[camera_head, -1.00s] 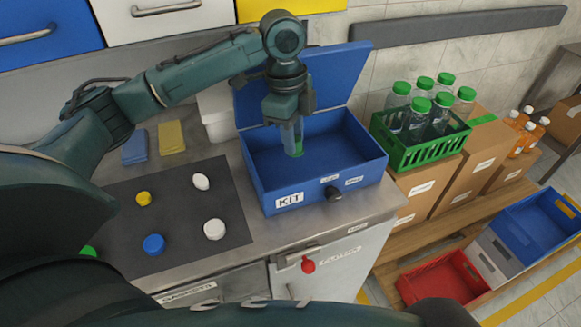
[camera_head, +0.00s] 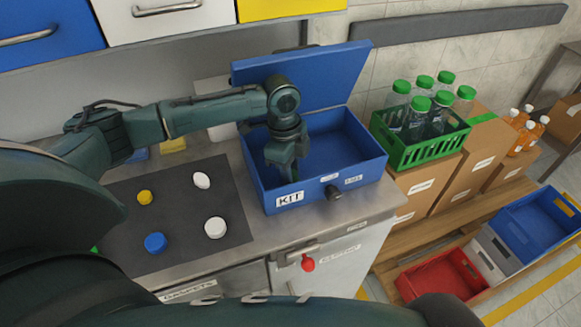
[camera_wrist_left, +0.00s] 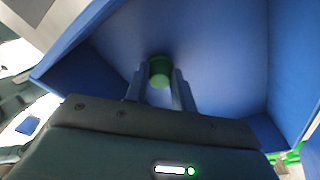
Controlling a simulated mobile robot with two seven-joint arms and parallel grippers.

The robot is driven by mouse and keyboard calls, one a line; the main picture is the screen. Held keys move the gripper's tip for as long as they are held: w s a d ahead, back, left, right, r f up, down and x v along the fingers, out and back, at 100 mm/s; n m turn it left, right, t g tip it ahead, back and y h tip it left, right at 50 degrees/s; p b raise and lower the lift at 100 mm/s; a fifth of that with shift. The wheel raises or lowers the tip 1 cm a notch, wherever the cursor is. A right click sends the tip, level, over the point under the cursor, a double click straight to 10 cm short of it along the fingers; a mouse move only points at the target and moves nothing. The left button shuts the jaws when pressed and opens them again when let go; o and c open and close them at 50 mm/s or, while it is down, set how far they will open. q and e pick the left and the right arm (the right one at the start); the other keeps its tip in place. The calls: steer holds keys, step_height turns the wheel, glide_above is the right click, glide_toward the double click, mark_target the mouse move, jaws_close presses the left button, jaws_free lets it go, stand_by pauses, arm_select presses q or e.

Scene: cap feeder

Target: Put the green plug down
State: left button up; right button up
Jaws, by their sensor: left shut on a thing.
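My left gripper (camera_head: 287,174) reaches down inside the blue kit box (camera_head: 333,191), near its front left corner. In the left wrist view, the fingers (camera_wrist_left: 159,76) are shut on the green plug (camera_wrist_left: 160,67), a short round green piece between the fingertips. The plug is hidden in the head view by the gripper and the box wall. The blue box interior (camera_wrist_left: 215,60) surrounds it, and I cannot tell whether the plug touches the floor. My right gripper is not in view.
The box's lid (camera_head: 300,75) stands open behind. A dark mat (camera_head: 180,210) to the left holds a yellow cap (camera_head: 144,197), a blue cap (camera_head: 155,243) and two white caps (camera_head: 215,228). A green crate (camera_head: 418,147) of bottles stands to the right.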

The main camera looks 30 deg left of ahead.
arm_select(q)
steer(key=o, duration=1)
steer(key=shift+f, duration=0.1)
steer(key=shift+c, duration=0.2)
steer(key=r, duration=0.7)
steer(key=shift+a+r, duration=0.35)
steer(key=shift+r, duration=0.05)
